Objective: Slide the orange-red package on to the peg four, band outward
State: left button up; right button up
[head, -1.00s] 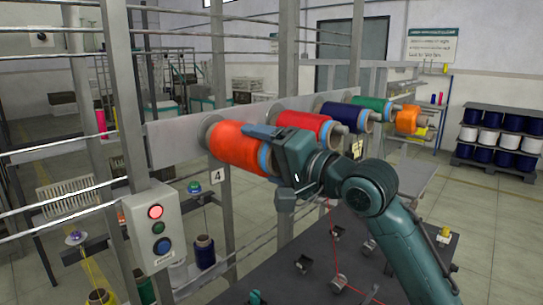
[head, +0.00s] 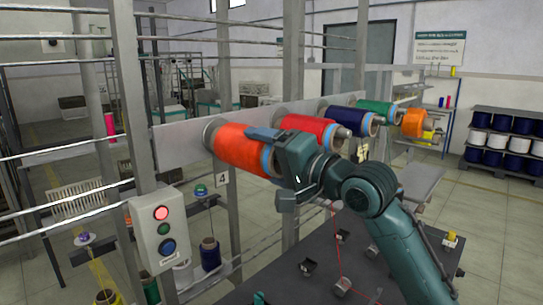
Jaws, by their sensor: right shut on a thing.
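The orange-red package (head: 242,148) is in line with the peg at the 4 sign (head: 222,179), on the near end of the grey rail (head: 180,145). Its back end is close against the grey disc (head: 210,133) at the rail; the peg itself is hidden. The blue band (head: 267,159) is at the outer end, away from the rail. My right gripper (head: 268,143) is shut on the package near its banded end. My left gripper is not clearly in view.
A control box (head: 158,230) with a lit red button stands at front left. A dark table (head: 300,240) lies below my arm.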

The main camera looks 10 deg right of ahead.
jog(key=shift+w+a, duration=0.1)
dwell(0.6)
jog(key=shift+a+f, duration=0.1)
jog(key=shift+f, duration=0.15)
